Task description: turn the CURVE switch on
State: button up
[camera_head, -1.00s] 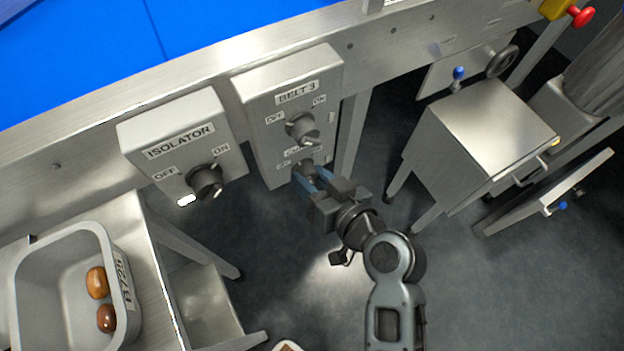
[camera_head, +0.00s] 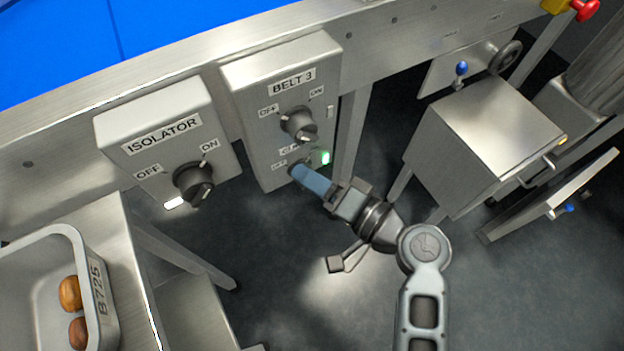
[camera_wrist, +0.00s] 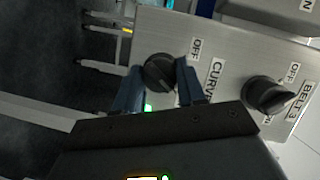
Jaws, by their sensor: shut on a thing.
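The CURVE switch (camera_wrist: 158,72) is a dark round knob on the lower part of the grey BELT 3 box (camera_head: 250,95). The wrist view shows it between my two blue fingers, with the CURVE and OFF labels to its right. My gripper (camera_head: 302,173) is shut on this knob. In the head view the fingers hide most of the knob and their broad face shows. A green lamp (camera_head: 325,157) glows on the box just right of the CURVE switch.
The BELT 3 knob (camera_head: 298,123) sits just above the CURVE switch. The isolator knob (camera_head: 194,184) is on a separate box to the left, with a white lit lamp (camera_head: 174,203). A metal cabinet (camera_head: 500,115) stands to the right. Open floor lies below my gripper.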

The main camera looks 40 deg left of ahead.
jog(key=shift+f+m+y, duration=0.1)
jog(key=shift+m+y, duration=0.2)
jog(key=shift+m, duration=0.4)
jog(key=shift+b, duration=0.3)
jog(key=o, duration=1.1)
jog(key=shift+c, duration=0.2)
jog(key=d, duration=0.7)
jog(key=shift+d+r+p, duration=0.3)
jog(key=shift+d+p, duration=0.05)
jog(key=shift+d, duration=0.05)
